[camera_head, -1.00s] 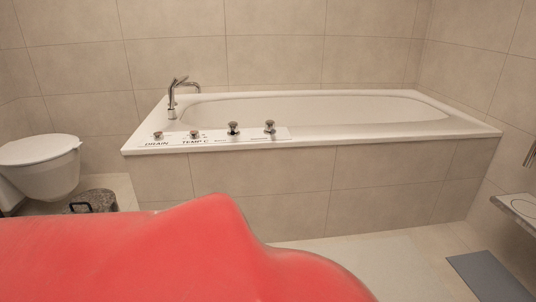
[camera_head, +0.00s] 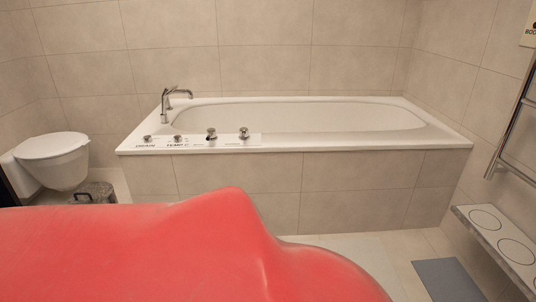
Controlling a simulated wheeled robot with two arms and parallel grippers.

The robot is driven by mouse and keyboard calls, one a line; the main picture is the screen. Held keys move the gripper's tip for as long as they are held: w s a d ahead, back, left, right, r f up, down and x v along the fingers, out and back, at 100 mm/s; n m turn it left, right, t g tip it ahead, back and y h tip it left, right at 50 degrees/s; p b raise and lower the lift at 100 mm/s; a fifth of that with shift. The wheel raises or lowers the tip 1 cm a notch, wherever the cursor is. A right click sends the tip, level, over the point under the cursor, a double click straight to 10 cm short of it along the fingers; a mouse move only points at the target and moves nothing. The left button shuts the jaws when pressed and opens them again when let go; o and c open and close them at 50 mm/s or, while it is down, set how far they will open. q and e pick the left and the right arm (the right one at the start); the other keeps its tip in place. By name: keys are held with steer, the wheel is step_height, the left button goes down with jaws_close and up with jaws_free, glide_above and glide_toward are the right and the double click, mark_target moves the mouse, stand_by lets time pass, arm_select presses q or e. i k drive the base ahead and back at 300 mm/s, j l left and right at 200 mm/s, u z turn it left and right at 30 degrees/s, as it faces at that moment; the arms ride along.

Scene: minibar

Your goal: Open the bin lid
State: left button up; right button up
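A small dark grey, speckled box-like object that looks like the bin (camera_head: 95,190) stands on the floor at the left, in front of the toilet and near the tub's left end. Its lower part is hidden behind a large red shape in the foreground. Its top looks flat and level, but it is too small to make out the lid clearly. Neither of my grippers is in view.
A white toilet (camera_head: 52,158) hangs at the left wall. A tiled bathtub (camera_head: 340,185) spans the back. A bench with round openings (camera_head: 500,240), a metal rail (camera_head: 512,120) and a grey mat (camera_head: 449,280) are at the right. The red shape (camera_head: 180,250) fills the foreground.

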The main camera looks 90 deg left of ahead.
mark_target(98, 192)
steer(key=u, duration=2.25)
steer(key=l, duration=0.1)
